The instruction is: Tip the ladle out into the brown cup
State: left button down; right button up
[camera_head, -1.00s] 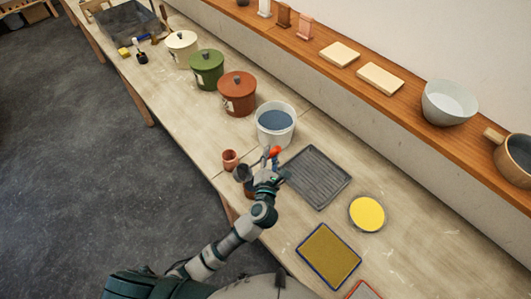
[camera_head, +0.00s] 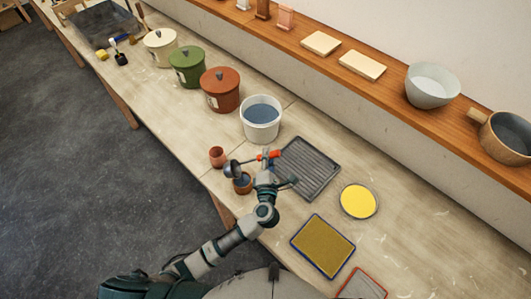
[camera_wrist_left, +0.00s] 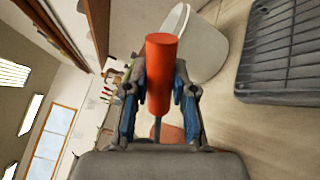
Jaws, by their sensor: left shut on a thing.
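My left gripper (camera_head: 267,167) is shut on the orange handle of the ladle. The ladle's grey bowl (camera_head: 232,168) hangs tilted just above and to the left of a brown cup (camera_head: 243,187), partly covering it. The cup stands upright on the table, and something bluish shows inside it. In the left wrist view the gripper's fingers lie on both sides of the orange ladle handle (camera_wrist_left: 161,75); the bowl is hidden there. I cannot tell whether anything is still in the bowl. My right gripper is not in view.
A reddish cup (camera_head: 217,157) stands close left of the ladle bowl. A white bucket of blue-grey liquid (camera_head: 261,122) stands behind. A grey ribbed tray (camera_head: 310,168) lies right of my gripper, with a yellow dish (camera_head: 358,201) beyond. Lidded pots, including a red one (camera_head: 221,92), stand farther left.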

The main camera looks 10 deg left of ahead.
pick_arm(q)
notch_tip(320, 180, down, 6)
jog(key=d+m+p, duration=0.1)
jog(key=m, duration=0.3)
jog(key=shift+d+m+p, duration=0.3)
jog(key=shift+d+m, duration=0.05)
jog(key=shift+m, duration=0.05)
jog(key=shift+f, duration=0.1)
dwell(1.6)
dwell(0.8)
